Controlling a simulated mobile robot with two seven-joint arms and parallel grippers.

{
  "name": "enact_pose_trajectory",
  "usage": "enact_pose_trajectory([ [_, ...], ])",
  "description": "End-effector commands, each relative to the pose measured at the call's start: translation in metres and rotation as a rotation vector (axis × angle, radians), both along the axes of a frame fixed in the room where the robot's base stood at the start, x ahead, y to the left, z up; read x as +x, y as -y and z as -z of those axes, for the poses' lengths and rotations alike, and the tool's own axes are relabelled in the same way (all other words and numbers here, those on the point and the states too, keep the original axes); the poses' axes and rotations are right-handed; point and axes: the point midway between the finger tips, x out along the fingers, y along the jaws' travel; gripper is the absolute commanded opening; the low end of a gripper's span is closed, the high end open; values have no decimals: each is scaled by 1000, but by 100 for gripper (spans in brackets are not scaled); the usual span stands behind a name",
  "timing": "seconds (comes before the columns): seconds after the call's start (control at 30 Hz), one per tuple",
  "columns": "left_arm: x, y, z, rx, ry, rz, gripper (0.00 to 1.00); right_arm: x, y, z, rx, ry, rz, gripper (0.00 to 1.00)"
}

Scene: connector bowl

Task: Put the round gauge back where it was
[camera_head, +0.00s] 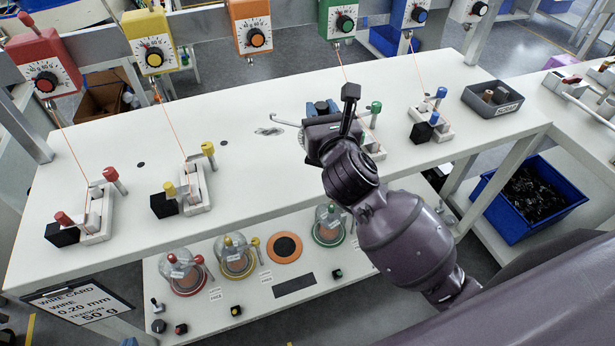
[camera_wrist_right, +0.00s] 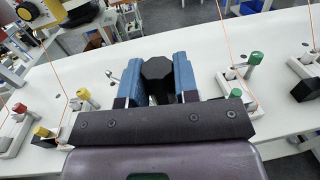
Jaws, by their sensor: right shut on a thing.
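My right gripper (camera_head: 325,118) is above the middle of the white bench; its two blue fingers also show in the right wrist view (camera_wrist_right: 158,82). It is shut on a dark part with an octagonal black end, which looks like the round gauge (camera_wrist_right: 158,72). A thin silver arm with a hooked tip sticks out to its left in the head view. The gauge's face is mostly hidden by the gripper. An orange ring with a black centre (camera_head: 285,247) lies bare on the lower shelf, between the yellow and green glass-domed stands. My left gripper is not in view.
Clamp fixtures with red (camera_head: 97,210), yellow (camera_head: 190,190), green and blue (camera_head: 432,120) knobs stand on the bench under wires. Coloured dial boxes hang behind, including an orange one (camera_head: 252,25). A grey tray (camera_head: 492,98) is at the right. Red (camera_head: 185,275), yellow (camera_head: 236,262) and green (camera_head: 329,228) domed stands occupy the shelf.

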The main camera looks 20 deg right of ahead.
Motion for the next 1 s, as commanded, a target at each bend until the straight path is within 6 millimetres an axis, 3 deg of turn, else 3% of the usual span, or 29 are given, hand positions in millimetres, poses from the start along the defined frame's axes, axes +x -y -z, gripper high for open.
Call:
enact_pose_trajectory([
  [0.03, 0, 0, 2, 0, 0, 0, 0, 10, -5, -18, 4, 11, 12, 0],
  [0.2, 0, 0, 4, 0, -1, 0, 0, 33, -17, -63, 8, 3, 48, 0],
  [0.33, 0, 0, 5, 0, 0, 0, 0, 42, -25, -87, 7, -8, 61, 0],
  [0.5, 1, 0, 5, 0, 2, 0, 0, 47, -30, -102, 6, -21, 67, 0],
  [0.67, 1, 1, 7, 0, 4, 0, 0, 48, -30, -86, 2, -29, 70, 0],
  [1.0, 1, 1, 17, -1, 3, 1, 0, 47, -30, -12, 2, -29, 68, 0],
])
